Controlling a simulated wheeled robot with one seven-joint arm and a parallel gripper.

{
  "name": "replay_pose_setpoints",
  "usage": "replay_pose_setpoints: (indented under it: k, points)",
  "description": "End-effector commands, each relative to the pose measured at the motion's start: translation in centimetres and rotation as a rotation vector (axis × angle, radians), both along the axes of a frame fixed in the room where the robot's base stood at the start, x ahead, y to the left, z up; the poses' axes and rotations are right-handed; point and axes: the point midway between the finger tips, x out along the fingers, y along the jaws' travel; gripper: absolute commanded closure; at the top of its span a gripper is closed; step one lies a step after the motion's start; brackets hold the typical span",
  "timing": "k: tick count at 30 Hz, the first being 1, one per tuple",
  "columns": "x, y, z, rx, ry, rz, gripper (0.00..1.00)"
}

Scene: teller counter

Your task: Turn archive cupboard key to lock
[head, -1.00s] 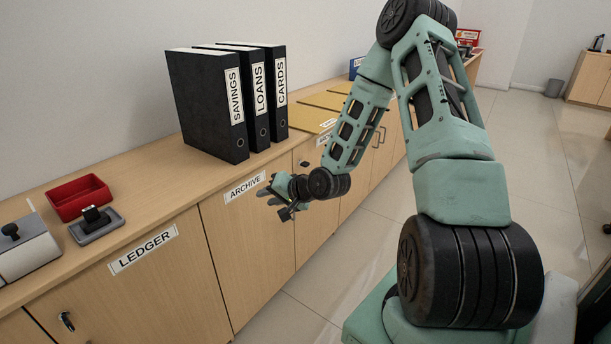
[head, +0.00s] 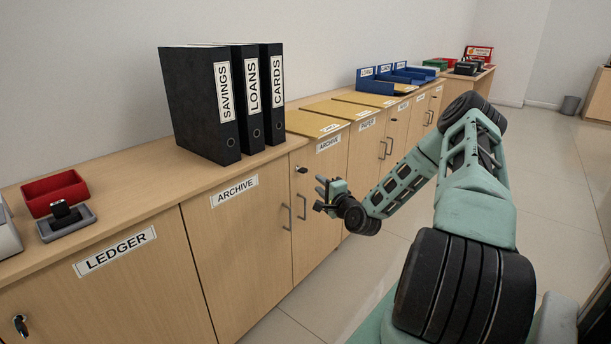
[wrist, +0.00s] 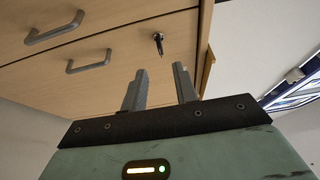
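The archive cupboard (head: 240,240) has a pale wooden front with an ARCHIVE label and two upright bar handles. Its small dark key (head: 302,170) sits in a lock near the top of the right-hand door. The key (wrist: 158,42) also shows in the wrist view, sticking out of the wood, beyond the fingertips and roughly in line with the gap between them. My gripper (head: 322,192) is just right of the key in the head view. In the wrist view its fingers (wrist: 160,80) are apart, with nothing between them, and do not touch the key.
Two bar handles (wrist: 88,64) show left of the key in the wrist view. Black binders (head: 225,105) and tan folders (head: 318,124) stand or lie on the counter above. The ledger cupboard has its own key (head: 20,325). The tiled floor (head: 400,265) in front is clear.

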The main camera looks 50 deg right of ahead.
Motion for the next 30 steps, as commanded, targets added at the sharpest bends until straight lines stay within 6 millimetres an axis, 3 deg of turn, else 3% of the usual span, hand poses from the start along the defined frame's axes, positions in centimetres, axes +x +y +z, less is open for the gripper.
replay_pose_setpoints:
  k: [9, 15, 28, 29, 30]
  points:
    - [6.4, -2.0, -0.1, -0.003, -0.001, 0.000, 0.71]
    - [8.9, -2.9, -0.1, 0.000, 0.000, 0.000, 0.71]
    - [10.0, -3.2, 0.0, 0.000, 0.001, 0.001, 0.71]
    - [10.0, -3.2, 0.0, 0.000, 0.001, 0.001, 0.74]
    - [10.0, -3.2, 0.0, 0.000, 0.001, 0.001, 0.85]
